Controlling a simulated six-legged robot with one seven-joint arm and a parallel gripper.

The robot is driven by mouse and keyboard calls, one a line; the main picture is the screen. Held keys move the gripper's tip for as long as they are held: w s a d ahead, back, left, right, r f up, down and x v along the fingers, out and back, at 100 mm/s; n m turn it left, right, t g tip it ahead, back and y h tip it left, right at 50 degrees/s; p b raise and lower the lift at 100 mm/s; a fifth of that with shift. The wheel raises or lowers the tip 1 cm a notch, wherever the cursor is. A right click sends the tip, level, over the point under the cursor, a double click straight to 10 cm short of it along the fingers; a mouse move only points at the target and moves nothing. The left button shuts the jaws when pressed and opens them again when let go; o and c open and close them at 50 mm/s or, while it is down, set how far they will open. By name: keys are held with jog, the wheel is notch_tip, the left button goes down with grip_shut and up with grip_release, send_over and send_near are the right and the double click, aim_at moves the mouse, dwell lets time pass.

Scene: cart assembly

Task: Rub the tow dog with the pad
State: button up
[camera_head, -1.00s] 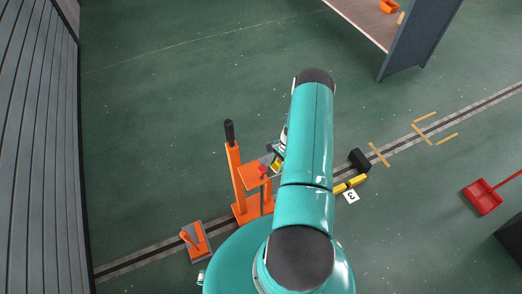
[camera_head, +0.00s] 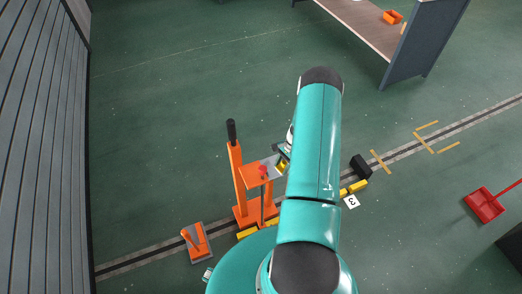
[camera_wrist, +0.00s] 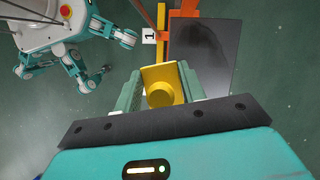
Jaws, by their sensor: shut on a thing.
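My gripper (camera_wrist: 160,92) is shut on a yellow block with a round knob, which looks like the pad (camera_wrist: 160,75). The pad also shows in the head view (camera_head: 282,167), beside the right edge of the orange stand's small plate. Much of my gripper is hidden there behind my teal arm. I cannot tell for sure which thing is the tow dog. A black block (camera_head: 361,165) sits at the floor track, right of my arm. In the wrist view, a dark grey plate (camera_wrist: 207,50) lies just beyond the pad; contact cannot be told.
The orange stand (camera_head: 238,175) has a black-handled post and a red piece (camera_head: 263,171). An orange lever on a grey base (camera_head: 197,242) stands left. Yellow blocks (camera_head: 357,187) lie by the track. A red dustpan (camera_head: 485,205) and a table (camera_head: 365,22) stand right. Open floor lies behind.

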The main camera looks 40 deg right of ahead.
jog(key=shift+r, duration=1.2)
